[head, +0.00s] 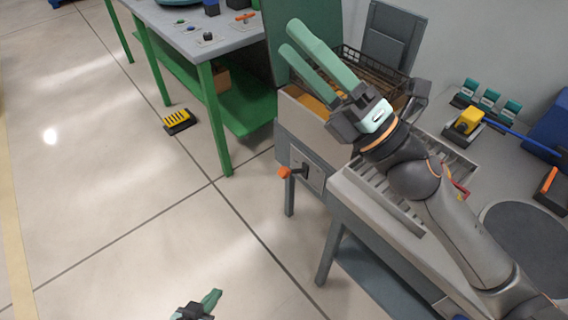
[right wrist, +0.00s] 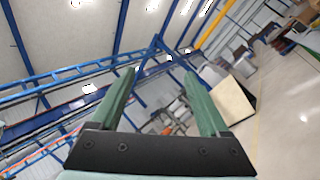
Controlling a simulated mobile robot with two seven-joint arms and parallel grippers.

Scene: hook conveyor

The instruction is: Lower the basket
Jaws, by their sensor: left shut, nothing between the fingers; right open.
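A dark wire basket (head: 368,66) sits at the back of the grey tank unit, partly hidden behind my right gripper. Yellow-orange material (head: 312,104) shows in the unit beside it. A lever with an orange knob (head: 285,172) sticks out from a plate on the unit's front. My right gripper (head: 289,38) is open and empty, raised over the unit in front of the basket. Its spread green fingers (right wrist: 158,80) also show empty in the right wrist view. My left gripper (head: 212,300) is shut and empty at the bottom edge, over the floor and well away from the lever.
A green-legged table (head: 225,37) with small parts stands at the back left. A black-and-yellow block (head: 178,121) lies on the floor. A slatted section (head: 390,198) and a counter with a yellow item (head: 468,121) lie to the right.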

